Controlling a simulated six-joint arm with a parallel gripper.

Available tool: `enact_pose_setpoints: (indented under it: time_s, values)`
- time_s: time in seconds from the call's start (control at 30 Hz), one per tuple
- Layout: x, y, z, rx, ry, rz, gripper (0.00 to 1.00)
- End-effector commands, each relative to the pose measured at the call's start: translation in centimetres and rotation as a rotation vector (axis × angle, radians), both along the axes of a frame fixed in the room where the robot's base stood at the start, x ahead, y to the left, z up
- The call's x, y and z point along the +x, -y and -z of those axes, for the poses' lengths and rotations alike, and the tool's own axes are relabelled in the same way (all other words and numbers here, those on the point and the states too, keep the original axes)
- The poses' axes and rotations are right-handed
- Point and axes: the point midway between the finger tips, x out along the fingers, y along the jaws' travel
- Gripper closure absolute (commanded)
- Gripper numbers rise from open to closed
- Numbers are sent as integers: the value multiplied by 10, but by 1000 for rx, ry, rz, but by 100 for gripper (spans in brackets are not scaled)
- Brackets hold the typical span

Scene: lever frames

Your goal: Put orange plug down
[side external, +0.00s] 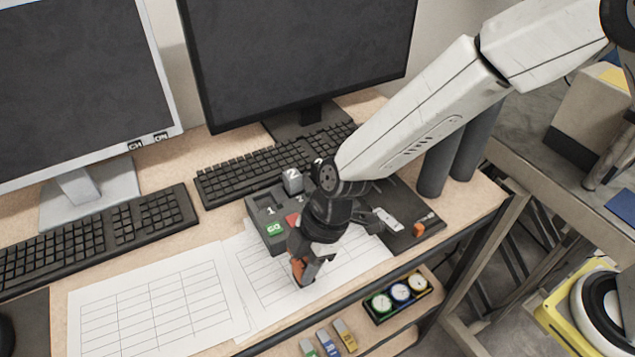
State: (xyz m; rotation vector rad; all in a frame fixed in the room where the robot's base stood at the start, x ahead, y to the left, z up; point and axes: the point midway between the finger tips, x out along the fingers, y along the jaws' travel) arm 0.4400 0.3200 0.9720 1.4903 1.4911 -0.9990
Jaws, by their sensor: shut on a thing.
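My gripper (305,261) points down over the desk's front part, above a printed sheet. It is shut on the orange plug (299,269), which shows between the fingers as a small orange patch. The fingers hide most of the plug. I cannot tell whether the plug touches the sheet or hangs just above it. Another small orange piece (419,229) lies on a dark mat (428,213) to the right.
A grey box (262,213) with numbered parts and a green GO button stands behind my gripper. Keyboards (247,171) and two monitors stand at the back. Gridded sheets (150,305) lie flat at left. Below the front edge are a dial box (399,297) and several coloured pieces (327,341).

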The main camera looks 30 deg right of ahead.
Motion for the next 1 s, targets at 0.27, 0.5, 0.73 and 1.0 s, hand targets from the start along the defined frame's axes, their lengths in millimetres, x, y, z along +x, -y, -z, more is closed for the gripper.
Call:
enact_pose_setpoints:
  time_s: [0.27,0.5,0.73,1.0]
  values:
    - [0,0,1,1,1,0,100]
    - [0,0,3,1,1,0,38]
    - [0,0,4,1,1,0,21]
    - [0,0,1,1,1,0,21]
